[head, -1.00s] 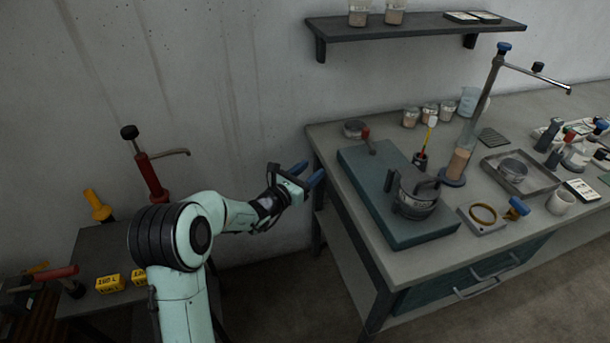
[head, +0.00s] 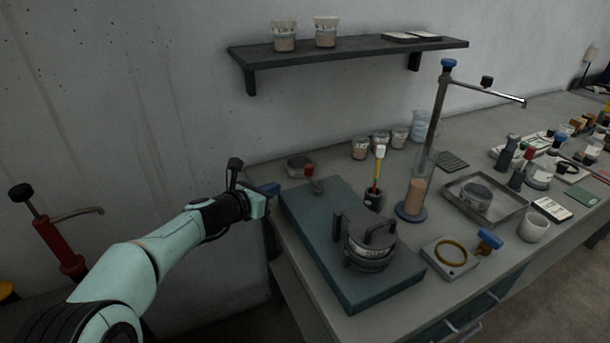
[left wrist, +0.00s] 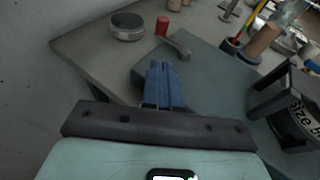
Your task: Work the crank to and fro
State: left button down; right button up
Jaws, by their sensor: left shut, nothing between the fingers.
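The crank, a short grey arm (head: 317,186) with a red knob (head: 309,170), sits at the far left corner of a teal base plate (head: 305,225). In the left wrist view the red knob (left wrist: 162,25) and grey arm (left wrist: 178,43) show just beyond my fingers. My left gripper (head: 271,188) is at the bench's left edge, left of the crank and apart from it. Its blue fingers (left wrist: 163,86) are shut together and empty. A round metal sieve pot with a dark bracket (head: 368,245) stands on the plate's near part. My right gripper is not in view.
A round tin (head: 299,164) stands close behind the crank. A cup with brushes (head: 374,198) and a clear cylinder on a blue base (head: 413,200) stand right of the plate. A dark shelf (head: 350,58) hangs above. Free floor lies left of the bench.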

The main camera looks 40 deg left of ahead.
pick_arm(q)
send_near(307, 172)
jog(key=shift+w+a+f+p, duration=0.15)
jog(key=shift+w+f+p, duration=0.15)
jog(key=shift+w+f, duration=0.5)
jog(key=w+p, duration=0.1)
jog(key=w, duration=0.2)
jog(key=shift+w+a+p, duration=0.1)
jog(key=shift+w+p, duration=0.15)
jog(key=shift+p, duration=0.1)
jog(key=shift+w+a+f, duration=0.1)
jog(key=shift+w, duration=0.45)
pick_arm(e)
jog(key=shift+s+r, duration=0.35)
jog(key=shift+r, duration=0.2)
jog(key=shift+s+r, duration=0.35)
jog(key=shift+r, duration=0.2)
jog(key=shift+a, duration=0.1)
